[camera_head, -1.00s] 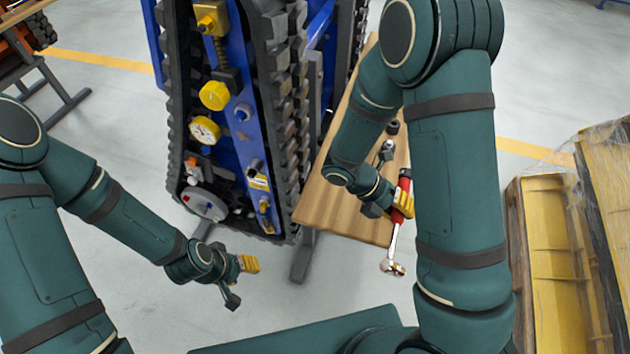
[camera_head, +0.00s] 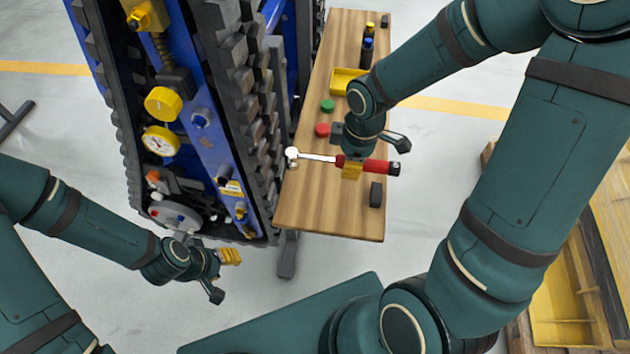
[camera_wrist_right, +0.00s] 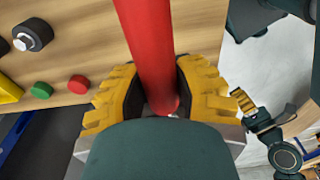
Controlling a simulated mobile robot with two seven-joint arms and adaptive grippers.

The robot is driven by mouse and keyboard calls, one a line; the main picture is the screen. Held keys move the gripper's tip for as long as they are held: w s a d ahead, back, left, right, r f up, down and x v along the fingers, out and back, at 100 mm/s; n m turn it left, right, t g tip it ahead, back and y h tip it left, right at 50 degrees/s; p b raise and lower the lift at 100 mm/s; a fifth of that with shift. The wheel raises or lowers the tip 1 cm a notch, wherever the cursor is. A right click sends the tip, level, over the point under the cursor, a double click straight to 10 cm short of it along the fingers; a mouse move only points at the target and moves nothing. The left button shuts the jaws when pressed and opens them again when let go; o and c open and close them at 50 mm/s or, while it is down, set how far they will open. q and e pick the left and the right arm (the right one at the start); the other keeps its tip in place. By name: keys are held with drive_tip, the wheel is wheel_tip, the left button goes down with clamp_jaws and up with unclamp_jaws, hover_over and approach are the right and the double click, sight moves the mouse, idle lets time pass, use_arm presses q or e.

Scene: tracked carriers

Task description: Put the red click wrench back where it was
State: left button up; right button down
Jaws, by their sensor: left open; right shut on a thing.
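The red click wrench (camera_head: 378,166) has a red handle, a silver shaft and a round ratchet head. It lies roughly level across the near part of the wooden table in the head view, its head at the left edge. My right gripper (camera_head: 352,170) is shut on the handle; whether the wrench touches the tabletop is unclear. In the right wrist view the red handle (camera_wrist_right: 148,45) runs between the yellow pads of the right gripper (camera_wrist_right: 162,95). My left gripper (camera_head: 224,272) is open and empty, low beside the tracked carrier.
The wooden table (camera_head: 330,215) carries a red cap (camera_head: 322,130), a green cap (camera_head: 327,106), a yellow bin (camera_head: 343,82), bottles (camera_head: 367,52) and a black block (camera_head: 376,194). The tracked carrier (camera_head: 190,110) stands close to its left. Yellow crates (camera_head: 565,290) stand at the right.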

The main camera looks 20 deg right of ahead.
wheel_tip(320, 180, down, 9)
drive_tip(key=b, duration=0.2)
drive_tip(key=shift+b, duration=0.3)
drive_tip(key=shift+r, duration=0.1)
drive_tip(key=c, duration=0.8)
unclamp_jaws()
drive_tip(key=shift+o, duration=0.2)
drive_tip(key=r+p, duration=0.1)
drive_tip(key=r, duration=0.2)
drive_tip(key=r+p, duration=0.1)
drive_tip(key=r, duration=0.3)
drive_tip(key=r+p, duration=0.1)
drive_tip(key=r, duration=0.2)
drive_tip(key=shift+s+d+r+p, duration=0.1)
drive_tip(key=shift+d+r+p, duration=0.2)
drive_tip(key=shift+d, duration=0.1)
drive_tip(key=shift+r, duration=0.65)
drive_tip(key=shift+s, duration=0.1)
